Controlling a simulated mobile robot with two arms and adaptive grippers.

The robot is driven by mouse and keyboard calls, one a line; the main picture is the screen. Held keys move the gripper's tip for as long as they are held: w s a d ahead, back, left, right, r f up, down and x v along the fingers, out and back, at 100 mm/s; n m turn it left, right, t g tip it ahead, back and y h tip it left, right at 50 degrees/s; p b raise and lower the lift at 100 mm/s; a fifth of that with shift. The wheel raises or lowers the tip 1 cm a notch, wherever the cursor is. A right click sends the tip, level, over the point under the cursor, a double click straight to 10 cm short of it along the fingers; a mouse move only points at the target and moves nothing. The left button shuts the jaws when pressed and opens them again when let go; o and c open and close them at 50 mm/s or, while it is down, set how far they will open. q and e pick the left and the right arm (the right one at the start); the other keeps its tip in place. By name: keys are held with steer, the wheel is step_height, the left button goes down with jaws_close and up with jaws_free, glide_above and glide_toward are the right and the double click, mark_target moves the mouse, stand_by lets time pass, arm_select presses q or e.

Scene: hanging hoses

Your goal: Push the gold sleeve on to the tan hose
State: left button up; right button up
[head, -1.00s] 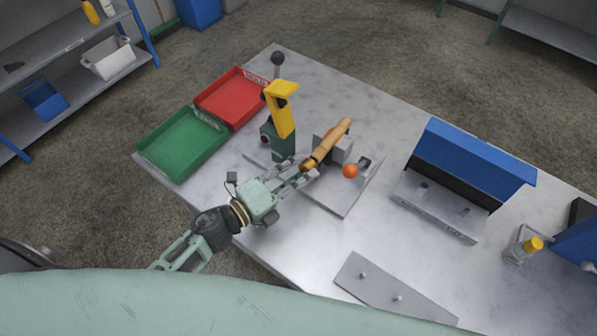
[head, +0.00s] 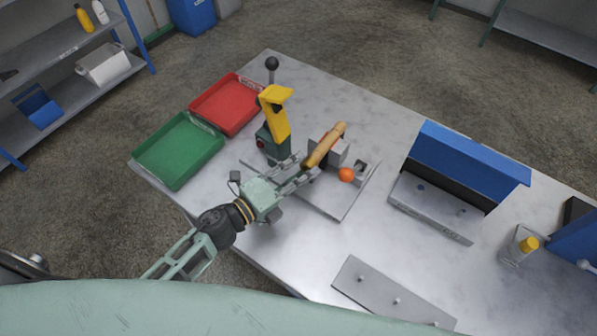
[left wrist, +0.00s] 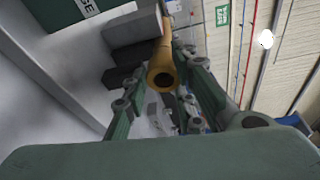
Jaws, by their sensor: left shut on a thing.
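The tan hose (head: 333,136) lies tilted over a grey clamp block on the bench fixture, its far end up and to the right. The gold sleeve (head: 311,161) is at the hose's near lower end, in line with it. How far it sits over the hose I cannot tell. My left gripper (head: 305,171) is shut on the sleeve, its fingers on either side. In the left wrist view the sleeve's round open end (left wrist: 163,78) faces the camera between the fingers. The hose behind is largely hidden there. My right gripper is not in view.
A green and yellow lever tool (head: 274,125) stands just left of the hose. An orange ball (head: 346,174) is close on the right. Green (head: 180,150) and red (head: 228,103) trays lie at left, a blue-topped unit (head: 470,160) at right.

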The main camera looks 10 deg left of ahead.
arm_select(q)
steer(key=shift+r, duration=0.1)
stand_by(0.3)
steer(key=shift+s+a, duration=0.1)
steer(key=shift+s, duration=0.05)
steer(key=shift+s+a, duration=0.2)
steer(key=shift+s, duration=0.25)
stand_by(1.2)
steer(key=shift+w+d, duration=0.1)
steer(key=shift+w, duration=0.05)
stand_by(0.3)
steer(key=shift+w+d, duration=0.1)
steer(key=shift+w, duration=0.2)
steer(key=shift+w+d, duration=0.1)
steer(key=shift+w, duration=0.15)
